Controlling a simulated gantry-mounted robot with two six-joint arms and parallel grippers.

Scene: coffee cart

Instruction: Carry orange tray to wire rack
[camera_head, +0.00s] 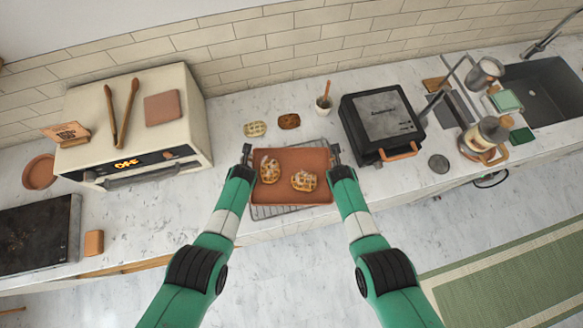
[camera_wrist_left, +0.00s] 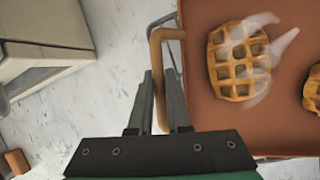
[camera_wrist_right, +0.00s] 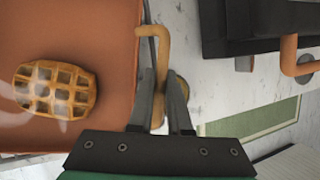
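The orange tray (camera_head: 291,160) carries two waffles, one at left (camera_head: 269,170) and one at right (camera_head: 304,181). The tray lies level over the wire rack (camera_head: 265,211), whose bars show along the tray's near edge. I cannot tell whether the tray touches the rack. My left gripper (camera_head: 246,158) is at the tray's left side, its fingers shut on the left handle (camera_wrist_left: 159,70). My right gripper (camera_head: 335,158) is at the right side, its fingers shut on the right handle (camera_wrist_right: 162,65). The tray hides most of the rack.
A cream toaster oven (camera_head: 135,125) stands at left and a black waffle maker (camera_head: 382,118) close at right. Behind the tray are a light waffle (camera_head: 255,129), a dark waffle (camera_head: 289,121) and a small cup (camera_head: 323,104). The counter's front edge runs just nearer than the rack.

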